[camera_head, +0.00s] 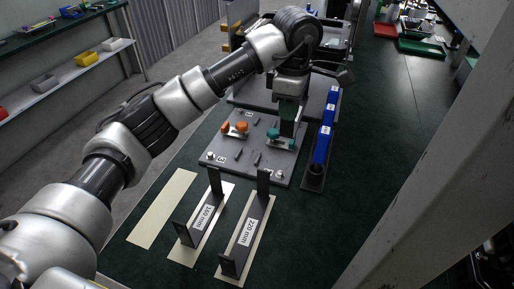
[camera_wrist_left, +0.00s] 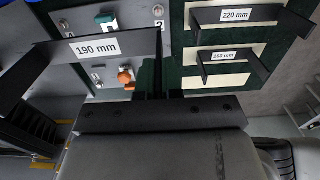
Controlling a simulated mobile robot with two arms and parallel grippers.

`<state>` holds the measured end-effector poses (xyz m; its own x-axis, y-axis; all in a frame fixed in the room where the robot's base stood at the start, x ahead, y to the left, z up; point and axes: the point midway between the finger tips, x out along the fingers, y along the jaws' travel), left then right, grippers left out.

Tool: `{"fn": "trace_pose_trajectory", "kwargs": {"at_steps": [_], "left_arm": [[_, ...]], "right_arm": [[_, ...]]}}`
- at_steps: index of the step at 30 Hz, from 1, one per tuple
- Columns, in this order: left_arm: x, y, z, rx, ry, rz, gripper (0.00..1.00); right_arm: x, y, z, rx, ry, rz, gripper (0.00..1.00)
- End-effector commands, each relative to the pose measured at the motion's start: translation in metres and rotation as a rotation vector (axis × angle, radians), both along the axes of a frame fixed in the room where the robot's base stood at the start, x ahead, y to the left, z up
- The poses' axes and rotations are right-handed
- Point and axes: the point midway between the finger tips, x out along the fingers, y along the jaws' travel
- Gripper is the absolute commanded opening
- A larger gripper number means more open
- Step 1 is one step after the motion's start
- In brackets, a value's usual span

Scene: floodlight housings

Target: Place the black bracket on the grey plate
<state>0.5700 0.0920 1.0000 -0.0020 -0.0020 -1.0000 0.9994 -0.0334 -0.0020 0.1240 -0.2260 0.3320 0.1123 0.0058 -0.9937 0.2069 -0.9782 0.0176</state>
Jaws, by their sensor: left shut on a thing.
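My left gripper (camera_head: 288,122) is over the back part of the grey plate (camera_head: 228,160). In the left wrist view it is shut on a black bracket marked 190 mm (camera_wrist_left: 95,50), which reaches out to the left close to the camera. The held bracket is largely hidden in the head view. The grey plate (camera_wrist_left: 130,12) lies beyond it, with an orange clamp (camera_head: 241,127) and a teal clamp (camera_head: 272,134). I cannot tell whether the bracket touches the plate. My right gripper is not in view.
Black brackets marked 160 mm (camera_head: 207,219) and 220 mm (camera_head: 246,232) stand on cream strips in front of the plate. A third cream strip (camera_head: 163,208) is bare. A row of blue blocks (camera_head: 325,135) stands right of the plate. The dark green table is clear further right.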

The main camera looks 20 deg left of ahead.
Motion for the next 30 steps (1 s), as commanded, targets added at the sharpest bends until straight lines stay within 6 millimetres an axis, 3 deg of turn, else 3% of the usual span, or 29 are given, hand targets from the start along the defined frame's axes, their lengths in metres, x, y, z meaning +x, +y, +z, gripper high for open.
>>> {"fn": "trace_pose_trajectory", "kwargs": {"at_steps": [1, 3, 10, 22, 30], "left_arm": [[0.000, 0.000, -0.016, -0.001, -0.002, -0.001, 0.00], [0.000, 0.000, -0.026, -0.001, -0.002, -0.001, 0.00], [0.002, 0.006, -0.040, -0.002, -0.001, 0.002, 0.00], [0.025, 0.087, -0.089, 0.000, 0.001, 0.005, 0.00], [0.032, 0.112, -0.106, -0.001, 0.000, 0.000, 0.00]], "right_arm": [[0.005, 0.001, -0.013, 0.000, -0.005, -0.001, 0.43], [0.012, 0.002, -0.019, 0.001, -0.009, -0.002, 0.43], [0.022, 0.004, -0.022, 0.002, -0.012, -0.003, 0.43], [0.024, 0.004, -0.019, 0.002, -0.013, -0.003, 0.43], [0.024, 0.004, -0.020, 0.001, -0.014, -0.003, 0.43]]}}
